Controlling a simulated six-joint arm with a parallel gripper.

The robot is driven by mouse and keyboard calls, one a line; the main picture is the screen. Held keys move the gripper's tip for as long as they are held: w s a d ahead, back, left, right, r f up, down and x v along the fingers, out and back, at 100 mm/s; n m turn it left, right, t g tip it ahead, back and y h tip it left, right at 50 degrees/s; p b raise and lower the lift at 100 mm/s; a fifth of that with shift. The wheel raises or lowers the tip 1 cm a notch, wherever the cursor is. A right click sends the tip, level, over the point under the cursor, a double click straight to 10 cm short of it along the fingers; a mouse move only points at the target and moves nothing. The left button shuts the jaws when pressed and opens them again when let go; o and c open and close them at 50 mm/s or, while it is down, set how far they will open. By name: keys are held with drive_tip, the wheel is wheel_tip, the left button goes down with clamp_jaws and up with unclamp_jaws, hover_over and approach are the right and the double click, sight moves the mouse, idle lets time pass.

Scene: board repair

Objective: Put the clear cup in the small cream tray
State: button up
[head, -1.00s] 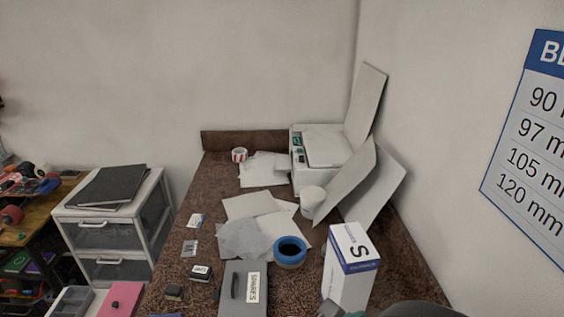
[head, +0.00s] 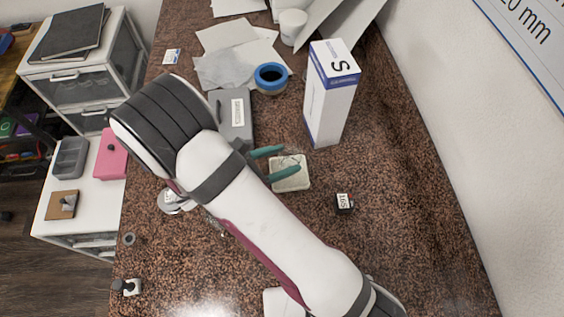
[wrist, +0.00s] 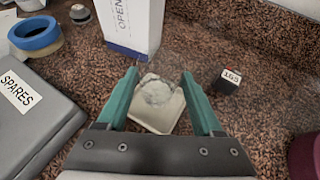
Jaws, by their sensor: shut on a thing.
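The small cream tray (head: 302,184) lies on the speckled counter in front of the tall white box. In the wrist view the tray (wrist: 152,126) shows below and between my green fingers. My gripper (head: 284,162) is shut on the clear cup (wrist: 157,90), which is see-through and hard to make out. The cup is between the fingertips and over the tray in the wrist view. I cannot tell whether its base touches the tray. In the head view the cup is too faint to outline clearly.
The tall white box (head: 332,95) stands close behind the tray. A small black block (head: 344,203) lies to the right. A grey SPARES case (head: 236,112) and a blue tape roll (head: 270,78) lie behind left. The counter at front right is clear.

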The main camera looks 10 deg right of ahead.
sight(281, 167)
drive_tip(key=shift+f, duration=1.5)
drive_tip(key=shift+f, duration=0.1)
drive_tip(key=o, duration=1.4)
drive_tip(key=shift+c, duration=0.2)
